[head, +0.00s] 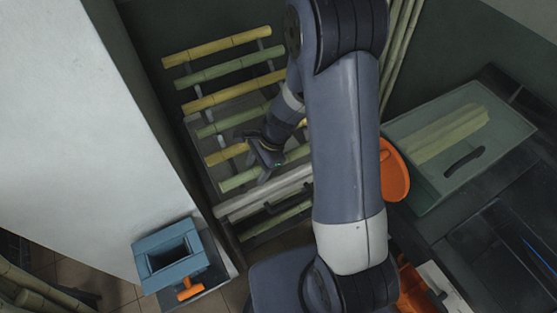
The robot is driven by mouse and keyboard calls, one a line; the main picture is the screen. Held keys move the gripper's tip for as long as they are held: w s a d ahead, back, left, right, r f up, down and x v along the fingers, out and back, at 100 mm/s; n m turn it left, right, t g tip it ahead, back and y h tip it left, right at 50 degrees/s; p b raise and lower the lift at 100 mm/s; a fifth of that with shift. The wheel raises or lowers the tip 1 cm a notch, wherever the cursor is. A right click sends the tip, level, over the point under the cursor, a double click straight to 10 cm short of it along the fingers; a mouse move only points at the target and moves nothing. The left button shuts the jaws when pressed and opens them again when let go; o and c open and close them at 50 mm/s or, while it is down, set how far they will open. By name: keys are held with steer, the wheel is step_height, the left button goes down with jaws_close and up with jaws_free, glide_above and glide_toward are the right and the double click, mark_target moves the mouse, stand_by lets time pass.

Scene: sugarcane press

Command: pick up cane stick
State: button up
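Several yellow and green cane sticks lie side by side across a rack (197,92), among them a yellow cane stick (225,155) and a green cane stick (240,179) near its front. My gripper (258,155) is over the front part of the rack, at the yellow stick and just behind the green one. It hides the middle of the yellow stick. Whether its fingers touch or enclose a stick cannot be made out.
A blue box-like press (170,258) with an orange handle (190,289) stands at the lower left. A translucent green bin (403,132) holding pale cane is at the right, beside an orange round part (394,172). A white wall (75,120) bounds the left; tall canes (401,45) stand behind.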

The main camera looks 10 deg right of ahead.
jaws_close()
stand_by(0.3)
steer(key=shift+r, duration=0.1)
